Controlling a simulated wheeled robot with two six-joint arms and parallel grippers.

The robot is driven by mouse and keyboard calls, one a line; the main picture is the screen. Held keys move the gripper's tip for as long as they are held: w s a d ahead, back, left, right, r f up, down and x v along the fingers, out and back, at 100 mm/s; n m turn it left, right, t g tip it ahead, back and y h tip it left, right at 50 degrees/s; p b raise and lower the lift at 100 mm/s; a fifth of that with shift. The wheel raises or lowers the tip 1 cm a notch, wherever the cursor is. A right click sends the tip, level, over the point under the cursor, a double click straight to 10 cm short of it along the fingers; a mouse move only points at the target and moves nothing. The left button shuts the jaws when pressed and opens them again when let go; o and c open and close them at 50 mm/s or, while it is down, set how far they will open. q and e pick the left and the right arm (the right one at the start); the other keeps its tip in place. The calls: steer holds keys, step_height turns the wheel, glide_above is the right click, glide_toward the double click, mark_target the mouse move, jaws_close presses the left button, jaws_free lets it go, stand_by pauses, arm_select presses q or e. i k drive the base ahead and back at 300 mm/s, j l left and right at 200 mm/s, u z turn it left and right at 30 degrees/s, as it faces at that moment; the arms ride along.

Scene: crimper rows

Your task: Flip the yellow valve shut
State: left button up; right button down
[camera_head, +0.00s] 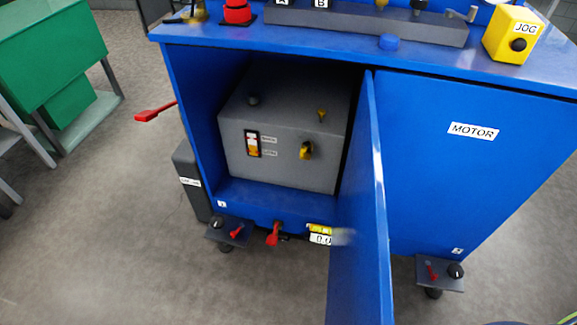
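A yellow knob or lever (306,150) with a dark part sits on the front face of a grey box (240,160) inside the blue cabinet. It looks like a valve handle, but I cannot tell for sure, nor its exact position. A smaller yellow piece (322,114) stands at the top front edge of the same box. Another yellow fitting (193,12) is on the cabinet top at the left, partly cut off by the frame. Neither of my grippers shows in the head view.
The blue door (366,220) stands open toward me, right of the opening. The MOTOR panel (450,165) is closed. A red lever (155,111) sticks out left; another (273,234) is below the opening. The yellow JOG box (512,34) is on top. Floor at front left is clear.

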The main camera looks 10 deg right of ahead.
mark_target(307, 145)
steer(key=i+j+z, duration=0.1)
steer(key=j+z, duration=0.15)
steer(key=j, duration=0.35)
steer(key=j+z, duration=0.25)
steer(key=j, duration=0.35)
steer(key=i+j+u, duration=0.2)
steer(key=i+j, duration=0.2)
